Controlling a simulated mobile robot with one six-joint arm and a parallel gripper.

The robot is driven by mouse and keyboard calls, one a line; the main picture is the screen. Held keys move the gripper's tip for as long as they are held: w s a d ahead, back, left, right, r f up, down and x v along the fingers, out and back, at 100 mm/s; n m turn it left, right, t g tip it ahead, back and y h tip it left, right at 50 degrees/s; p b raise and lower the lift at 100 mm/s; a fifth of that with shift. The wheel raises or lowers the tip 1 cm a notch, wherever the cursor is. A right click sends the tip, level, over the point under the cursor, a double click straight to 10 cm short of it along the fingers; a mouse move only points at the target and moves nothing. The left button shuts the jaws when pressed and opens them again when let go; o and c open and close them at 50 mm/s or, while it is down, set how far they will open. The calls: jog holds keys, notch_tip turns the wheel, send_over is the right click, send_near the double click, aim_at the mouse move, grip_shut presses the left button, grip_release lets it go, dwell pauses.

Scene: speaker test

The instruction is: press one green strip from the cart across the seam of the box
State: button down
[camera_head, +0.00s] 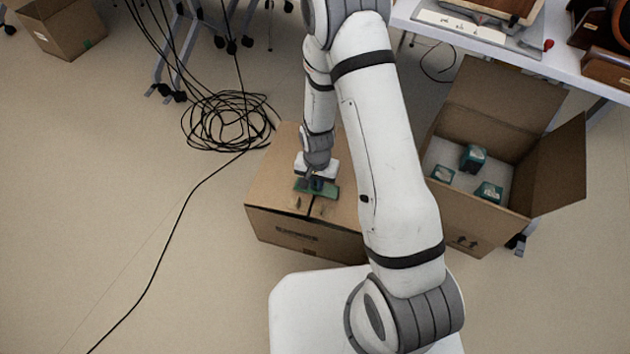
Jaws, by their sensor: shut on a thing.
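A closed brown cardboard box (275,190) stands on the floor below my arm. A dark seam runs across its top towards the front face. My gripper (317,184) is over the box top, shut on a green strip (330,191). The strip lies flat across the line of the seam, at or just above the cardboard; I cannot tell whether it touches. My gripper hides part of the strip and of the seam, and my arm covers the right side of the box. A white surface (300,315) at the bottom may be the cart top; no other strips show on it.
An open carton (480,215) with several small green-and-white boxes stands right of my arm. A coil of black cable (228,122) lies left of the box, its end running across the floor. A white table (560,62) is at the upper right. The left floor is mostly clear.

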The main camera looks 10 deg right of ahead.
jog(key=shift+f+b, duration=1.1)
jog(key=shift+f, duration=0.5)
jog(key=c, duration=1.4)
grip_release()
jog(key=shift+c, duration=0.2)
jog(key=shift+r, duration=0.1)
jog(key=shift+s+r+p, duration=0.1)
jog(key=shift+r+p, duration=2.85)
jog(key=shift+r, duration=1)
